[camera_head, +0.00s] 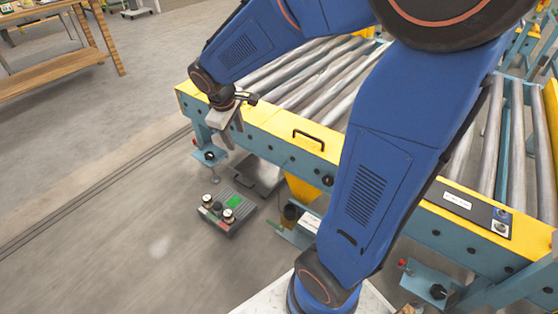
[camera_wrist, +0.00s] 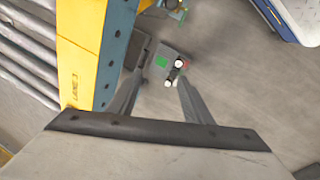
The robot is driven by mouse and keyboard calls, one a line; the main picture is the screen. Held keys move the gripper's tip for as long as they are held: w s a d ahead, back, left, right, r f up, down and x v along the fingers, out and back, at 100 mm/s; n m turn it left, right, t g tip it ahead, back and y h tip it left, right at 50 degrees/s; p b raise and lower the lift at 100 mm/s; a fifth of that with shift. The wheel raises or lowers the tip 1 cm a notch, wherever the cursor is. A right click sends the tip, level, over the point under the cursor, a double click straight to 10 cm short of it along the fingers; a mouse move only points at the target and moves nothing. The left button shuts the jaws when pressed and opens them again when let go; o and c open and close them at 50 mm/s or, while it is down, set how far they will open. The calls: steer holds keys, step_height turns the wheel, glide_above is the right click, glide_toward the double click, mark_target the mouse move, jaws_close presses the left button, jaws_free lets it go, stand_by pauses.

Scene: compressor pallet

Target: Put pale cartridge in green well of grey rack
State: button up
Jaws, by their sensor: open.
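The grey rack (camera_head: 235,222) sits low near the floor beside the conveyor. The green well (camera_head: 235,201) is a bright green patch on its top, with no cartridge in it. Two small cartridges with whitish tops stand on the rack, one towards the left (camera_head: 208,199) and one nearer the front (camera_head: 228,214). I cannot tell their shades apart well. In the wrist view the rack (camera_wrist: 172,51) lies beyond my gripper (camera_wrist: 159,80), with the green well (camera_wrist: 161,62) left of both cartridges. My gripper is open and empty, well above the rack.
The roller conveyor with its yellow and teal side rail (camera_head: 275,127) stands close beside my gripper. A grey metal platform (camera_head: 259,174) lies between the rack and the conveyor. The floor left of the rack is clear. A wooden table (camera_head: 60,70) stands at the far left.

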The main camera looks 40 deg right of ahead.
steer(key=s+r+m+t+y, duration=0.1)
steer(key=s+r+m, duration=0.2)
steer(key=s, duration=0.8)
steer(key=s+r+m+t+y, duration=0.1)
steer(key=s+r+m, duration=0.2)
steer(key=s, duration=0.9)
steer(key=shift+s+r+m, duration=0.15)
steer(key=shift+r+m, duration=0.15)
steer(key=shift+r, duration=0.3)
steer(key=shift+d, duration=0.1)
steer(key=shift+c, duration=0.4)
